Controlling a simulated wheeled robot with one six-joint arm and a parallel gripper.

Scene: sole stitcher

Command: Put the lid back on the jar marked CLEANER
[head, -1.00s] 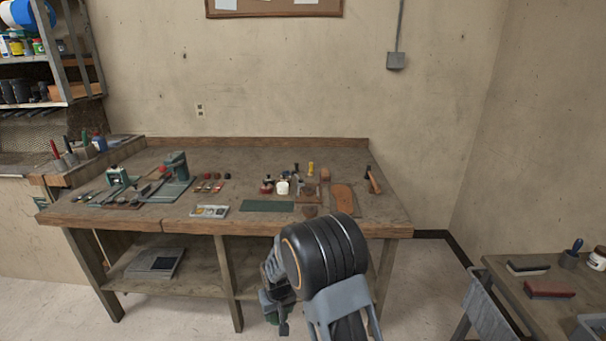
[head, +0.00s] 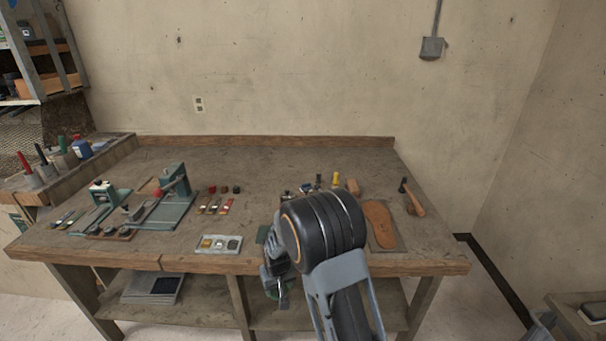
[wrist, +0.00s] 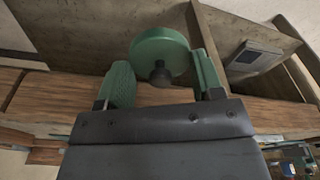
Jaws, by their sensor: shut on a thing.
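My gripper (wrist: 160,72) is shut on a round green lid with a dark knob (wrist: 160,46), which sits between its two green fingers in the wrist view. In the head view my gripper (head: 276,286) hangs in front of the bench's front edge, with a bit of green showing at its end. The jar marked CLEANER cannot be made out. My arm covers part of the bench top where small jars and bottles stand, and no label is readable.
The workbench (head: 330,156) has a green clamp device (head: 176,186) at left and a parts tray (head: 219,244) near the front edge. A brown sole (head: 380,222) and a hammer (head: 413,200) lie at right. A lower shelf (head: 205,306) runs below. The bench's back is clear.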

